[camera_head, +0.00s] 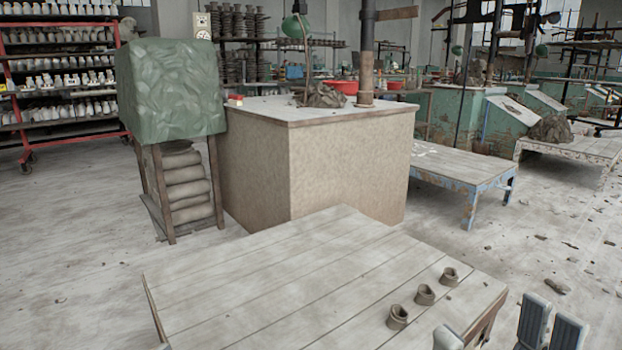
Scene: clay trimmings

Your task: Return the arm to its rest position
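My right gripper (552,318) is at the bottom right, beyond the right edge of the near wooden table, seen against the floor. Its two dark grey fingers stand apart with a gap between them, and nothing shows between them. The bottom edge of the picture cuts off the rest of it. A light grey rounded part, which looks like my own arm, shows at the bottom edge left of it. My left gripper cannot be made out. Three small grey-brown clay pieces stand in a slanting row on the near table (270,275): front (398,318), middle (425,294) and back (450,276).
A large beige block-like counter (335,165) stands behind the table. A green-covered stand (172,90) with stacked sacks is to its left. A low bench (465,172) is on the right. The left part of the near table is clear. Scraps litter the right floor.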

